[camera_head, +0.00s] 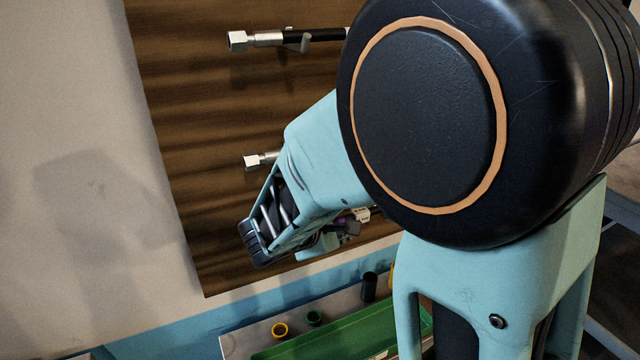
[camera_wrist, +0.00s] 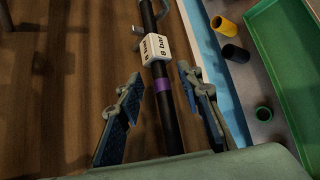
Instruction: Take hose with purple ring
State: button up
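The hose with the purple ring (camera_wrist: 163,88) is black and carries a white tag (camera_wrist: 153,50) reading "8 bar". In the wrist view it runs down the middle, in front of the wooden board. My gripper (camera_wrist: 160,75) is open, with one blue-padded finger on each side of the hose and visible gaps on both sides. The depth between fingers and hose is hard to judge. In the head view my gripper (camera_head: 284,246) is at the lower part of the board, and my arm hides most of this hose.
Two other hose ends with metal fittings, an upper one (camera_head: 268,39) and a middle one (camera_head: 258,160), show on the wooden board (camera_head: 190,120). Below stands a table with a green tray (camera_head: 345,335), a yellow cup (camera_head: 280,330), a green cup (camera_head: 315,318) and a black cylinder (camera_head: 370,286).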

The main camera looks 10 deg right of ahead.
jog(key=shift+w+d+f, duration=0.15)
jog(key=shift+w, duration=0.05)
jog(key=shift+c, duration=0.7)
grip_shut()
